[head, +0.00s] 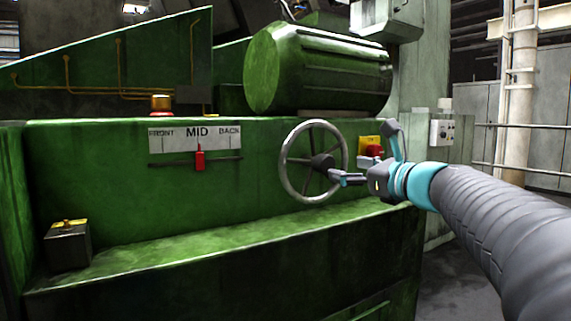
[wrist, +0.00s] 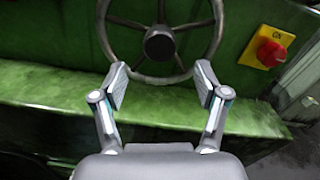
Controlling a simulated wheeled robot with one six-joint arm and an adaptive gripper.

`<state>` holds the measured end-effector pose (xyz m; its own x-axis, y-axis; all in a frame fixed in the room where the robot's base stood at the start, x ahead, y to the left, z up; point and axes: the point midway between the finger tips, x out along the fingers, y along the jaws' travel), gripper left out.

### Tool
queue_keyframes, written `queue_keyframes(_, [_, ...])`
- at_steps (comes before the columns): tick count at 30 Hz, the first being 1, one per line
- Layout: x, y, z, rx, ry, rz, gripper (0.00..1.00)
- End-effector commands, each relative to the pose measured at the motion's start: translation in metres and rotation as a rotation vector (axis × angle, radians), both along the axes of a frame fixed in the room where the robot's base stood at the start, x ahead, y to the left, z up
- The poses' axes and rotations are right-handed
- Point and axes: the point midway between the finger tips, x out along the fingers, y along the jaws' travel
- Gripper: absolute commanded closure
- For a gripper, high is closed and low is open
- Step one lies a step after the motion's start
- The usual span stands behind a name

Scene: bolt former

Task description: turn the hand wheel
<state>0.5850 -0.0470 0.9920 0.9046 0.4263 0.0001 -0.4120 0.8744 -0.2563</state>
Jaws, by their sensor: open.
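The hand wheel (head: 285,172) is a grey metal ring with spokes and a dark hub, mounted upright on the green machine's front face. In the wrist view the wheel (wrist: 160,43) is at the top centre, its upper rim cut off by the picture edge. My gripper (head: 338,178) is in front of the wheel's lower right side in the head view. In the wrist view my gripper (wrist: 160,88) has its two fingers spread apart, with the lower rim and a spoke showing beyond and between them. Nothing is held. Whether a fingertip touches the rim I cannot tell.
A red knob on a yellow plate (wrist: 268,47) is right of the wheel. A FRONT/MID/BACK scale (head: 196,136) with a red pointer (head: 200,161) near MID is left of it. A green ledge (head: 200,245) runs below, bearing a small dark box (head: 67,247) at left.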

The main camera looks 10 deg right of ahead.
Motion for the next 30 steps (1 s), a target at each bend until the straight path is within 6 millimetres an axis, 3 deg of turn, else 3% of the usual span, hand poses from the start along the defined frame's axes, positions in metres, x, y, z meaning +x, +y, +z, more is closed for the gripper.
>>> queue_keyframes(12, [0.065,0.031,0.000,-0.001,0.000,0.001,0.27])
queue_keyframes(18, [0.078,0.037,0.000,-0.002,-0.001,0.000,0.27])
queue_keyframes(27, [0.079,0.037,0.000,-0.002,-0.001,-0.001,0.27])
queue_keyframes(28, [0.079,0.037,0.000,-0.002,-0.001,-0.001,0.29])
queue_keyframes(30, [0.079,0.037,0.000,-0.002,-0.001,-0.001,0.47])
